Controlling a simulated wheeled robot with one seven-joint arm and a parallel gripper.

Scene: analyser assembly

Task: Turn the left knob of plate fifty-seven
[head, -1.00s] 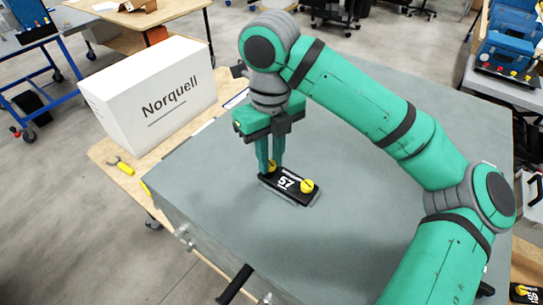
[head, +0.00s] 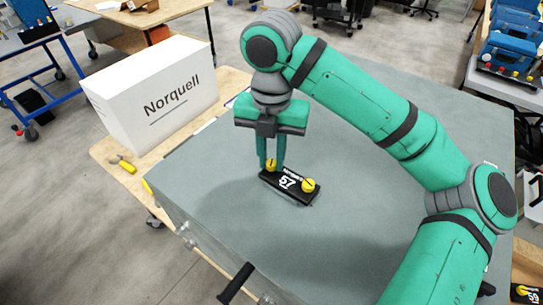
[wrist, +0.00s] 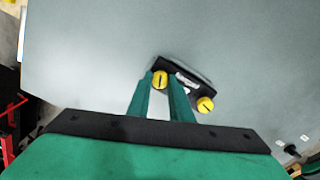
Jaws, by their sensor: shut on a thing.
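The black plate fifty-seven (head: 288,189) lies on the grey top of a large box-like case, with its white "57" facing up. It carries two yellow knobs. My gripper (head: 272,168) points down over the plate's left end, its two fingers shut on the left knob (head: 271,162). In the wrist view the left knob (wrist: 160,80) shows at the fingertips, with a dark line across its top. The right knob (head: 308,185) stands free at the plate's other end, also seen in the wrist view (wrist: 205,104). My fingers hide part of the plate.
A white box marked Norquell (head: 155,98) stands on the wooden table to the left. A yellow-handled tool (head: 127,167) lies near that table's edge. A black handle (head: 236,284) sticks out at the case's front. The grey top (head: 370,215) around the plate is clear.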

